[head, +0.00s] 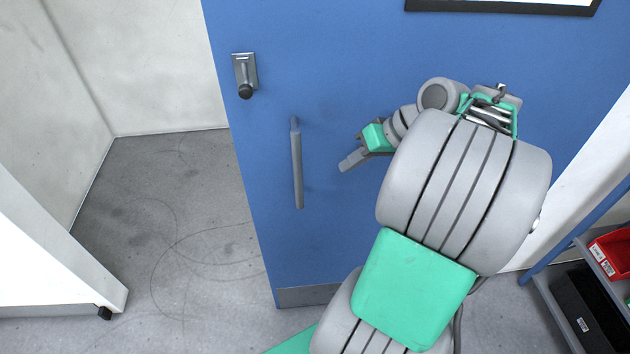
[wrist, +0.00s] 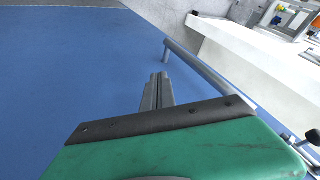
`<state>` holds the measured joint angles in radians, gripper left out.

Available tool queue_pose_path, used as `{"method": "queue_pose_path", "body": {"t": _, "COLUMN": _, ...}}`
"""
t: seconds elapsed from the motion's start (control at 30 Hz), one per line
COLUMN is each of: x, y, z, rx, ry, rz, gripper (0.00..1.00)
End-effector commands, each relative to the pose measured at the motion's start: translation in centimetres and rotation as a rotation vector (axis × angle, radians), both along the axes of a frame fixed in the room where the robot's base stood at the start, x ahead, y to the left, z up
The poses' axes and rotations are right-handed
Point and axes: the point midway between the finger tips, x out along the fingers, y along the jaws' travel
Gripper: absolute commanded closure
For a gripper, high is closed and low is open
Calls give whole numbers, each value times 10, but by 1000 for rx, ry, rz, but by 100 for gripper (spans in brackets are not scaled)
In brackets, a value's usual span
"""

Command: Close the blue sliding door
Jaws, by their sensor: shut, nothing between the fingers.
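The blue sliding door (head: 340,240) stands partly across the opening, with a gap of bare floor to its left. Its grey vertical bar handle (head: 297,165) is on the door's left part, and a metal latch plate (head: 244,75) sits above it. My gripper (head: 346,164) is shut and empty, to the right of the bar handle and apart from it in the head view. In the wrist view, the shut fingers (wrist: 158,82) point along the blue door face (wrist: 70,65), with the bar handle (wrist: 205,72) just beyond and to the right.
A white wall end (head: 50,250) stands left of the gap. A shelf rack with a red bin (head: 612,250) and a black bin (head: 590,315) is at lower right. The floor (head: 180,240) in the doorway is clear.

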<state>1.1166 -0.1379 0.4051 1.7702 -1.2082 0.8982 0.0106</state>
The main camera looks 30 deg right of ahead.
Motion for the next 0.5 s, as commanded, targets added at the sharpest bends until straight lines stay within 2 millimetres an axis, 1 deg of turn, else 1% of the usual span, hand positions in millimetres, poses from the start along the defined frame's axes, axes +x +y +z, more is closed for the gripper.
{"method": "queue_pose_path", "body": {"t": 0.03, "x": 5, "y": 6, "z": -11, "rx": 3, "ry": 2, "rz": 3, "gripper": 100}}
{"method": "queue_pose_path", "body": {"t": 0.1, "x": 12, "y": 12, "z": -24, "rx": 3, "ry": 2, "rz": 3, "gripper": 100}}
{"method": "queue_pose_path", "body": {"t": 0.33, "x": 35, "y": 32, "z": -63, "rx": 1, "ry": 2, "rz": 3, "gripper": 100}}
{"method": "queue_pose_path", "body": {"t": 0.37, "x": 36, "y": 38, "z": -58, "rx": -2, "ry": 0, "rz": 4, "gripper": 100}}
{"method": "queue_pose_path", "body": {"t": 0.4, "x": 36, "y": 46, "z": -57, "rx": -2, "ry": 0, "rz": 4, "gripper": 100}}
{"method": "queue_pose_path", "body": {"t": 0.5, "x": 39, "y": 59, "z": -58, "rx": -1, "ry": 2, "rz": 1, "gripper": 100}}
